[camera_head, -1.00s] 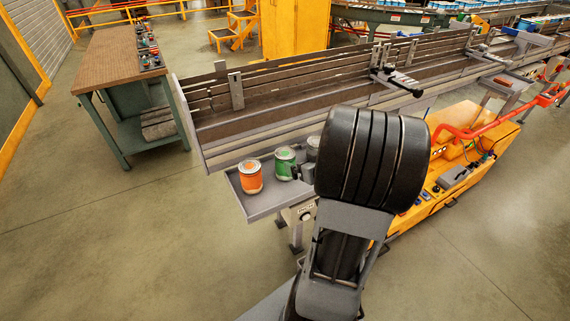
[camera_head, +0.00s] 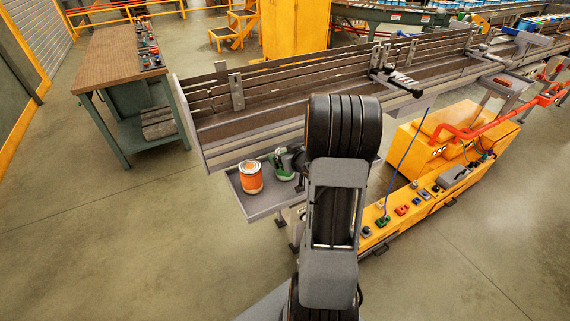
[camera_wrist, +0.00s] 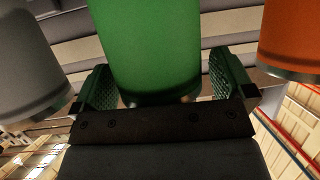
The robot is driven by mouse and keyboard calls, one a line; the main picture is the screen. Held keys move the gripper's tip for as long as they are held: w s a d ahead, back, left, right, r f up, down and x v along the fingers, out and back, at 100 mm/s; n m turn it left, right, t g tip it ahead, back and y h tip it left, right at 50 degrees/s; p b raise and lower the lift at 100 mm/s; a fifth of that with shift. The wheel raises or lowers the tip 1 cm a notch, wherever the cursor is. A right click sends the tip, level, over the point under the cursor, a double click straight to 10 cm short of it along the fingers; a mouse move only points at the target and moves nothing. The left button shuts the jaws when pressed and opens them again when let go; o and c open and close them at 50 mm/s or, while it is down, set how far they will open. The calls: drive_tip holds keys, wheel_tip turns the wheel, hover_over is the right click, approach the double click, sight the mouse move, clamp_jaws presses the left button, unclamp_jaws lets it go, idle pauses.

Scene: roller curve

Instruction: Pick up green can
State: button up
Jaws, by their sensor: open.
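The green can (camera_head: 282,170) stands on the grey tray (camera_head: 262,206) beside the conveyor, partly hidden by my gripper (camera_head: 284,160) in the head view. In the wrist view the green can (camera_wrist: 148,45) fills the middle, between the two textured fingers of my gripper (camera_wrist: 165,88). The fingers are spread, one on each side of the can, with a small gap showing at the right finger. The can's far end is out of frame.
An orange can (camera_head: 251,177) stands to the left of the green can; it shows at right in the wrist view (camera_wrist: 292,40). A grey can (camera_wrist: 28,65) is close on the other side. The conveyor (camera_head: 250,130) runs just behind the tray.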

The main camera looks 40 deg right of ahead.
drive_tip(key=shift+c, duration=0.3)
drive_tip(key=c, duration=0.9)
